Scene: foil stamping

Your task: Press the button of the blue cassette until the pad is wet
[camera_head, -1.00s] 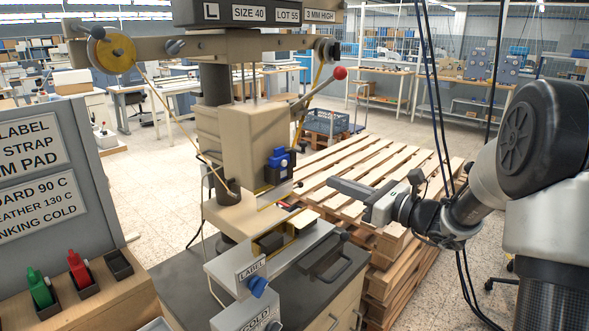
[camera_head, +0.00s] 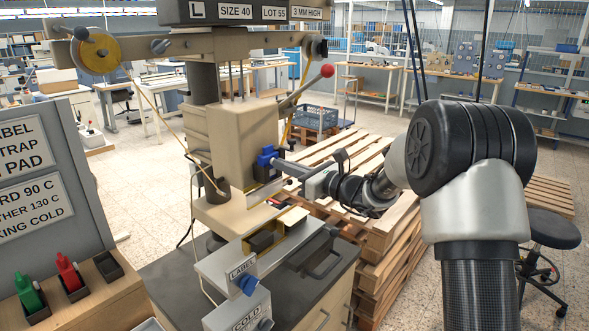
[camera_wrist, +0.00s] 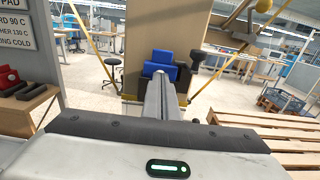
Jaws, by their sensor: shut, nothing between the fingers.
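The blue cassette (camera_head: 267,155) sits on the front of the beige stamping press (camera_head: 232,140), above a black block. In the wrist view the cassette (camera_wrist: 161,64) stands straight ahead of my fingers. My gripper (camera_head: 279,164) is shut and empty, its tip at the right side of the cassette in the head view. In the wrist view my fingertips (camera_wrist: 159,78) overlap the cassette's lower edge. I cannot tell whether they touch it or the button. No pad can be made out clearly, nor whether one is wet.
The press lever with a red knob (camera_head: 327,71) sticks out above and right of the gripper. A pallet stack (camera_head: 375,245) stands to the right of the press. Red (camera_head: 68,272) and green (camera_head: 29,292) cassettes stand in holders at lower left. A stool (camera_head: 548,230) is at right.

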